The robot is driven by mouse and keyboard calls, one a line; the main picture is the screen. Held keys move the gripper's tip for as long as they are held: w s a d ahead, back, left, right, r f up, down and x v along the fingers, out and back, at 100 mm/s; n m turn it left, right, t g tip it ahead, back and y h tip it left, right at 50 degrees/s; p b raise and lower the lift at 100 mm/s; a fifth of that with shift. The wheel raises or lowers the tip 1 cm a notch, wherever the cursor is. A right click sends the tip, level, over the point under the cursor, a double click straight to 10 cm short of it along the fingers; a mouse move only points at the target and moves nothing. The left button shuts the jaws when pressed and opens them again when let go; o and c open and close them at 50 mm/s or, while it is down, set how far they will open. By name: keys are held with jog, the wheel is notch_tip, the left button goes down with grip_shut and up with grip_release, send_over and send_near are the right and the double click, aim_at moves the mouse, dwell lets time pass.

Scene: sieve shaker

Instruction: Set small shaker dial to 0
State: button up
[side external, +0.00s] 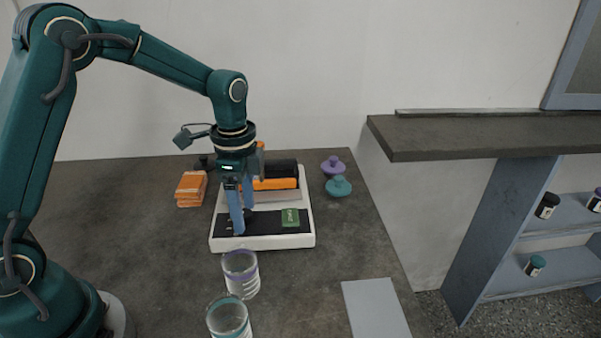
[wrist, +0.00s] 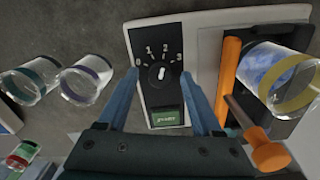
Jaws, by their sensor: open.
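The small shaker (side external: 265,243) is a white base with a black control panel (side external: 265,222) along its front. In the wrist view, the dial (wrist: 160,73) is a black knob with a white mark, ringed by the numbers 0 to 3. The mark stands nearly upright in the picture, pointing roughly between 1 and 2; the exact setting is hard to tell. A green start button (wrist: 166,117) lies beside the dial. My gripper (wrist: 160,76) is open, with its blue fingers on either side of the dial and nothing between them. In the side view, my gripper (side external: 244,220) is low over the panel's left part.
A jar with a yellow band (wrist: 270,75) and an orange bar (wrist: 229,75) are close to my right finger in the wrist view. Two clear jars (side external: 240,272) (side external: 229,316) stand in front of the shaker. Orange pieces (side external: 191,188) lie left; purple (side external: 333,166) and teal (side external: 338,187) lids lie right.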

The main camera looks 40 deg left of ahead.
jog(key=shift+c, duration=0.4)
grip_shut()
jog(key=shift+n, duration=0.3)
jog(key=n, duration=0.3)
jog(key=shift+n, duration=0.4)
jog(key=n, duration=0.8)
jog(key=shift+n, duration=1.6)
